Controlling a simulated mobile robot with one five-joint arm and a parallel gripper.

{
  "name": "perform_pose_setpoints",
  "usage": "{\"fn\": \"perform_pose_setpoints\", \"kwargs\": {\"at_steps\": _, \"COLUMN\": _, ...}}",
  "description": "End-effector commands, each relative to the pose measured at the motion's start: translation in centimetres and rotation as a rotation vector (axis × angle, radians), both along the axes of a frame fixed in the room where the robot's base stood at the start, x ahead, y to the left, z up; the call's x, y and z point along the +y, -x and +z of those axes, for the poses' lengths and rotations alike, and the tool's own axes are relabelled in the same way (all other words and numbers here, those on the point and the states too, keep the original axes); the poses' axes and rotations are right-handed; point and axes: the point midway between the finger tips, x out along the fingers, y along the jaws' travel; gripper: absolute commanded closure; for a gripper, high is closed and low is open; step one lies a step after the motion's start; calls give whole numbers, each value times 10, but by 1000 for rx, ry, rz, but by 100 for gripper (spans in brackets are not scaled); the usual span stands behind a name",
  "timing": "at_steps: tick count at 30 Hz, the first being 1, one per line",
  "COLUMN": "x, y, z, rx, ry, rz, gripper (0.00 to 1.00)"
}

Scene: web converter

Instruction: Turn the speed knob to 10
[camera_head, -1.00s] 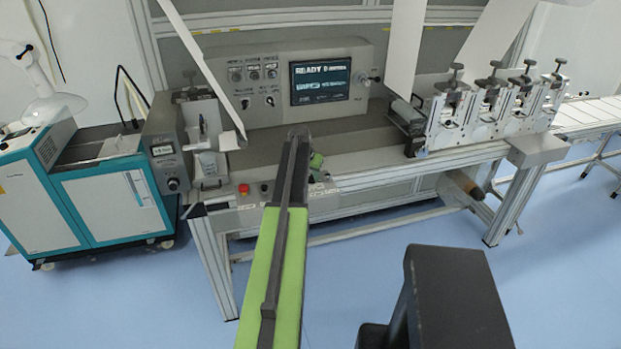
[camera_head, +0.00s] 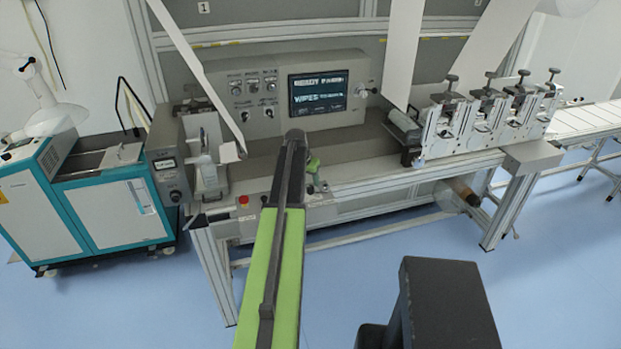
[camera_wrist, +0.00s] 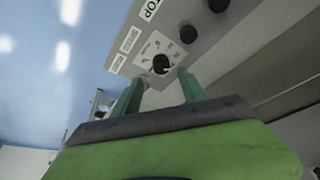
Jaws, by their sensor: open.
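In the wrist view, a round black knob (camera_wrist: 161,64) with a light pointer sits on a pale dial plate on the machine's front panel. In the head view, my gripper (camera_head: 314,168) is at the machine's front edge, partly behind my arm, and this knob cannot be made out.
Two black controls (camera_wrist: 188,35) (camera_wrist: 218,5) and a STOP label (camera_wrist: 150,9) are close by on the panel. A red button (camera_head: 243,199) is left of my arm. A lit screen (camera_head: 318,93) and roller stations (camera_head: 470,125) stand behind and right. The floor in front is clear.

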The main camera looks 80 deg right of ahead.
Motion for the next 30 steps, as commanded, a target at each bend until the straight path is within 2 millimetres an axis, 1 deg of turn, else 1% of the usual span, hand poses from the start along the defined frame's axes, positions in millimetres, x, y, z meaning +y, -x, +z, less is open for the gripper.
{"fn": "perform_pose_setpoints", "kwargs": {"at_steps": 1, "x": 7, "y": -1, "z": 25, "rx": 0, "ry": 0, "rz": 0, "gripper": 49}}
{"fn": "perform_pose_setpoints", "kwargs": {"at_steps": 9, "x": 30, "y": -6, "z": 85, "rx": 1, "ry": 0, "rz": -1, "gripper": 49}}
{"fn": "perform_pose_setpoints", "kwargs": {"at_steps": 13, "x": 40, "y": -10, "z": 105, "rx": 1, "ry": 0, "rz": 0, "gripper": 49}}
{"fn": "perform_pose_setpoints", "kwargs": {"at_steps": 16, "x": 43, "y": -11, "z": 111, "rx": 1, "ry": 0, "rz": 0, "gripper": 49}}
{"fn": "perform_pose_setpoints", "kwargs": {"at_steps": 24, "x": 43, "y": -11, "z": 108, "rx": 2, "ry": -1, "rz": -1, "gripper": 50}}
{"fn": "perform_pose_setpoints", "kwargs": {"at_steps": 26, "x": 45, "y": -15, "z": 108, "rx": 2, "ry": -2, "rz": 6, "gripper": 50}}
{"fn": "perform_pose_setpoints", "kwargs": {"at_steps": 28, "x": 53, "y": -36, "z": 104, "rx": 2, "ry": -9, "rz": 39, "gripper": 50}}
{"fn": "perform_pose_setpoints", "kwargs": {"at_steps": 29, "x": 60, "y": -54, "z": 101, "rx": 3, "ry": -16, "rz": 68, "gripper": 50}}
{"fn": "perform_pose_setpoints", "kwargs": {"at_steps": 30, "x": 73, "y": -84, "z": 96, "rx": 5, "ry": -26, "rz": 117, "gripper": 50}}
